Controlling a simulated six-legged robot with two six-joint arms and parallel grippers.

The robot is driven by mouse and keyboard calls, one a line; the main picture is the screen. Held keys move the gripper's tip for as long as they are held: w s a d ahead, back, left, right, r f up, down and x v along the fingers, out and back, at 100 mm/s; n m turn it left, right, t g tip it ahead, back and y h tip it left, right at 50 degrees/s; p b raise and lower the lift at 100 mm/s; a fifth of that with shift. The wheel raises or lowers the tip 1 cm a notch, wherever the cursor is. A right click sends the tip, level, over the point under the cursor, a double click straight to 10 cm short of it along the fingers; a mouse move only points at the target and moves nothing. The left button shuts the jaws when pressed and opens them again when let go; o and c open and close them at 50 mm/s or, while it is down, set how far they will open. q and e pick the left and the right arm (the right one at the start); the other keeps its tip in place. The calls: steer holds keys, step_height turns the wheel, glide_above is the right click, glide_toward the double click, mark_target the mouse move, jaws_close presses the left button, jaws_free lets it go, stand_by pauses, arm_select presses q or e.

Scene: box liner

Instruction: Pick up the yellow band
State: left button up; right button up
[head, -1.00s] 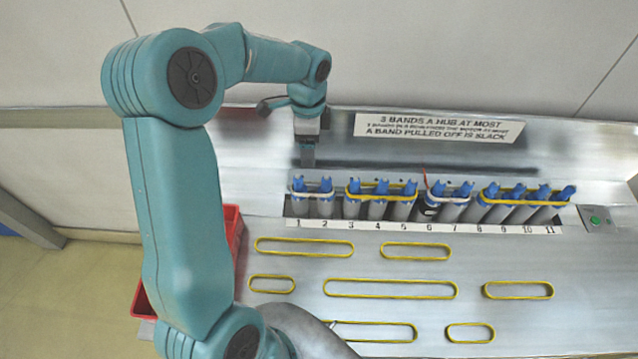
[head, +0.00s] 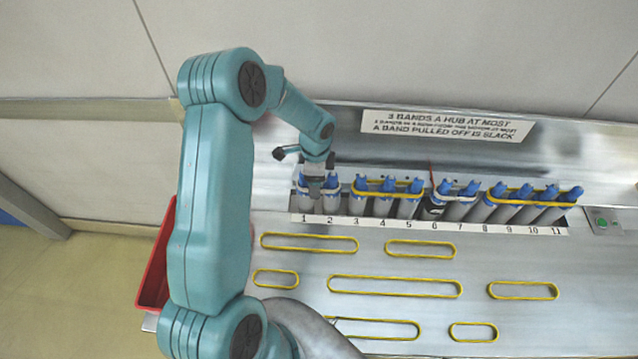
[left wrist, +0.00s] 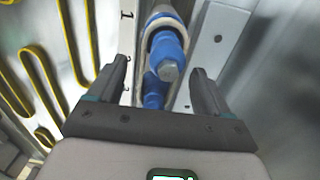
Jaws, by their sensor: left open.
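My left gripper (head: 316,188) is over the blue-topped hubs marked 1 and 2. In the left wrist view the gripper (left wrist: 160,68) is open, with a blue hub top (left wrist: 166,52) between its fingers. A pale loop (left wrist: 187,92) runs around the hub tops there; its colour is hard to tell. In the head view the gripper partly hides these hubs. Yellow bands circle hubs 3 to 5 (head: 362,192) and 8 to 11 (head: 489,199). Several loose yellow bands lie flat on the metal table, such as a long one (head: 395,278) and a short one (head: 473,323). My right gripper is out of view.
A red bin (head: 158,262) stands left of the table, partly behind my arm. A sign (head: 446,127) is on the back panel. A button box (head: 604,222) with a green button is at the right end. The hub row stands close together.

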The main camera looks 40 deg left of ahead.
arm_select(q)
steer(key=shift+s+a+f, duration=0.15)
steer(key=c, duration=1.1)
